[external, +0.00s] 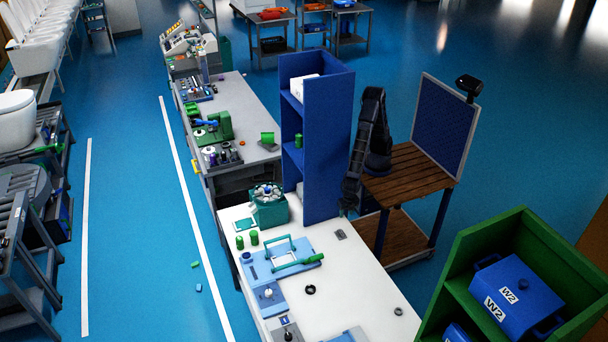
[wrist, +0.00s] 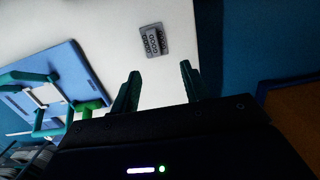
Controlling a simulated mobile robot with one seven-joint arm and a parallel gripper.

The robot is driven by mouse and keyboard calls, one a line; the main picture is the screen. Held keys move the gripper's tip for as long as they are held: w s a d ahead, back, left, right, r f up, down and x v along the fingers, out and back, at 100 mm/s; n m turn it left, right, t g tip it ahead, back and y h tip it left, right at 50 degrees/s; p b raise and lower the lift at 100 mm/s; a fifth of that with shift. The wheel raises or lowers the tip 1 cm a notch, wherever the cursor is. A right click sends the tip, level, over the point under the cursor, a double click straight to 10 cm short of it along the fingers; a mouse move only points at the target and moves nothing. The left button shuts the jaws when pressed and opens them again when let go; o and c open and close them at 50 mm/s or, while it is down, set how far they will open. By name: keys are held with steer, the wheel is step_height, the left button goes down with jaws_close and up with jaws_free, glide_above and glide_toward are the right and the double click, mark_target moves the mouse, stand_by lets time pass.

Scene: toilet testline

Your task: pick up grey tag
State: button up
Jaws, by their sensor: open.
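The grey tag (wrist: 154,40) is a small flat rectangle with rows of dark round marks. It lies flat on the white tabletop (wrist: 110,30), ahead of my fingertips in the wrist view.
A blue board with a green handle (external: 285,258) lies left of the tag. A tall blue shelf (external: 322,140) stands on the table beside my arm. A small dark ring (external: 309,289) and a grey ring (external: 398,311) lie nearer the front. The tabletop around the tag is clear.

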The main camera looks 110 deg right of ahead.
step_height(320, 180, down, 4)
steer(key=w, duration=0.2)
glide_above(341, 232)
step_height(341, 232, down, 6)
steer(key=shift+a+r, duration=0.1)
steer(key=shift+r, duration=0.05)
steer(key=shift+f, duration=2.65)
steer(key=shift+c, duration=0.3)
jaws_close()
